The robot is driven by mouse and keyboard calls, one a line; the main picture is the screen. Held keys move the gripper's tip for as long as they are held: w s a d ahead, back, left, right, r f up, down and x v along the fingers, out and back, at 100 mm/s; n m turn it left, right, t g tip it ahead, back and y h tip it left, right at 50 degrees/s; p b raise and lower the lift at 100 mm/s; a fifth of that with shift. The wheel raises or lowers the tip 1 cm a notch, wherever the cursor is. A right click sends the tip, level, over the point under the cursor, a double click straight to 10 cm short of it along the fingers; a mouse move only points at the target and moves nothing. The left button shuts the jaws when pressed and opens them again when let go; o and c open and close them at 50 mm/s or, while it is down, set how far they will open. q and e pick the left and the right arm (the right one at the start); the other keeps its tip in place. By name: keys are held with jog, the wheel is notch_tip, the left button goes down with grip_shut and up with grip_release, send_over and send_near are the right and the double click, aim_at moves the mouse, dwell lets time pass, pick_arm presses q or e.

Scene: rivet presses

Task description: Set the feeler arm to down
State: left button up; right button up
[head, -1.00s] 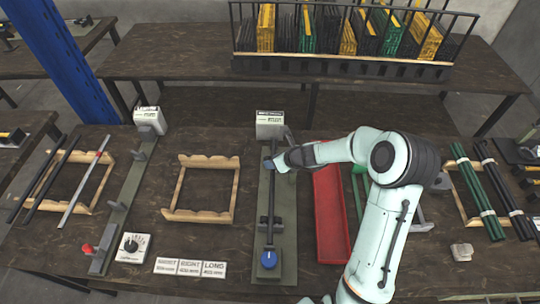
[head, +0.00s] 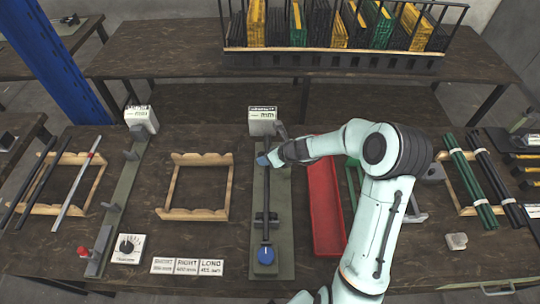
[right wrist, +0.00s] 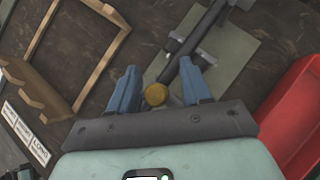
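The middle press is a long green-grey base (head: 285,240) with a white display box (head: 262,114) at its far end. A dark bar (head: 267,190) runs along it to a blue knob (head: 265,256) at the near end. A grey upright piece (head: 282,131) stands by the box; I cannot tell surely which part is the feeler arm. My right gripper (head: 266,159) is at the bar's far part. In the right wrist view my right gripper (right wrist: 158,90) is open, with a brass-coloured round knob (right wrist: 156,94) between its blue fingers; contact is unclear. My left gripper is out of view.
A red tray (head: 325,210) lies right of the press, near my right arm. A wooden frame (head: 195,214) and three labels (head: 187,266) lie left. Another press (head: 118,200) with a red knob (head: 83,251) stands farther left. Racks with rods are at both sides.

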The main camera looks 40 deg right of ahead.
pick_arm(q)
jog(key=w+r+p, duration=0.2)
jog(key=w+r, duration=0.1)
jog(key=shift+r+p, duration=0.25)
jog(key=shift+p, duration=0.05)
pick_arm(e)
jog(key=v, duration=1.3)
jog(key=shift+s, duration=0.25)
